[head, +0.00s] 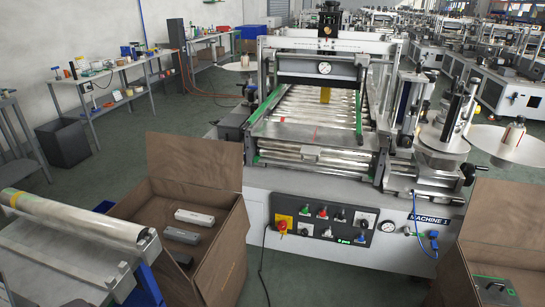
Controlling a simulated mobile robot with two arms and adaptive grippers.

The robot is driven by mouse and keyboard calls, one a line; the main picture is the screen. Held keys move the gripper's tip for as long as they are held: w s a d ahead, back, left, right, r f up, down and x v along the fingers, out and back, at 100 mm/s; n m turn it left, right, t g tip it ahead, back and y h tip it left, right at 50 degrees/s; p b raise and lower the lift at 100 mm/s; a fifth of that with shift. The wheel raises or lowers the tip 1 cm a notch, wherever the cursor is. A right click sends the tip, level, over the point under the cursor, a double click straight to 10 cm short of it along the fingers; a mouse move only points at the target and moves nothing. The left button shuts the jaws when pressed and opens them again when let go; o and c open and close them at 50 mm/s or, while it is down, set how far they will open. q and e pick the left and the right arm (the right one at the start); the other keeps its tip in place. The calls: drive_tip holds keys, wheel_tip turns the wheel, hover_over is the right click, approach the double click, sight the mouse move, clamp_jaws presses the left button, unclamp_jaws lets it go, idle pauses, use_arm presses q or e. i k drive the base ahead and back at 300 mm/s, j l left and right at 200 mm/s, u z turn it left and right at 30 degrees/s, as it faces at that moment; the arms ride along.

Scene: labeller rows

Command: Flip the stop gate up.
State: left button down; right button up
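The labelling machine marked MACHINE 1 (345,258) stands in the middle of the head view. Its roller bed (312,105) runs away from me between green-edged side rails. A flat grey metal plate (285,130) with a short red mark lies across the near end of the bed. I cannot tell for sure whether this plate is the stop gate; no clearly raised gate shows there. Neither of my grippers is in view.
An open cardboard box (180,165) with several grey and white blocks stands left of the machine. A roller conveyor (75,230) is at the lower left. Another box (490,240) is at the lower right. A control panel (325,228) with knobs is on the machine's front.

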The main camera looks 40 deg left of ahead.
sight(309, 150)
drive_tip(key=i+u, duration=0.25)
drive_tip(key=i, duration=1.4)
drive_tip(key=j, duration=0.1)
